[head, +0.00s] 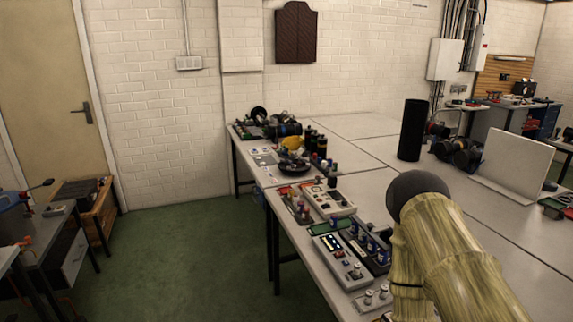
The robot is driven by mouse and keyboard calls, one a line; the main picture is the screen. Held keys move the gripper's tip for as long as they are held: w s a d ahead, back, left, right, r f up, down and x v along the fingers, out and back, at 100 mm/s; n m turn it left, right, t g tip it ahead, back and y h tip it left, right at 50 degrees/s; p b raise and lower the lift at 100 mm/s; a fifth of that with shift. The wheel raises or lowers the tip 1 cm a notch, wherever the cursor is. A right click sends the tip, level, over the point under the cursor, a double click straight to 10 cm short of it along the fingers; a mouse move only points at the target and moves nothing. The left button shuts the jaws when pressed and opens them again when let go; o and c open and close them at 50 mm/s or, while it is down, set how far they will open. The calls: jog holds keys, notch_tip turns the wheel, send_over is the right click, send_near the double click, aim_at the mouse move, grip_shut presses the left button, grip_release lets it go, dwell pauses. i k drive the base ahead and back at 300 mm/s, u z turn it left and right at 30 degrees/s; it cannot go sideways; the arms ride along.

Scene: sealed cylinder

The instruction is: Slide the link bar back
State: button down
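I cannot pick out a link bar in the head view. A tall plain black cylinder (411,130) stands upright on the long pale table (372,180), right of the picture's middle. Part of my arm, with a pale wood-like surface and a dark rounded joint, fills the lower right and hides some of the table. My gripper is not in view.
Control boxes (340,256) and small items line the table's left edge. A dark dish (292,167) and a yellow item (293,143) lie farther back. A pale upright panel (515,165) stands at right. Green floor (180,260) is clear at left.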

aim_at(369, 229)
jog(key=u, duration=1.15)
jog(key=k, duration=0.75)
jog(key=z, duration=0.65)
jog(key=i, duration=0.95)
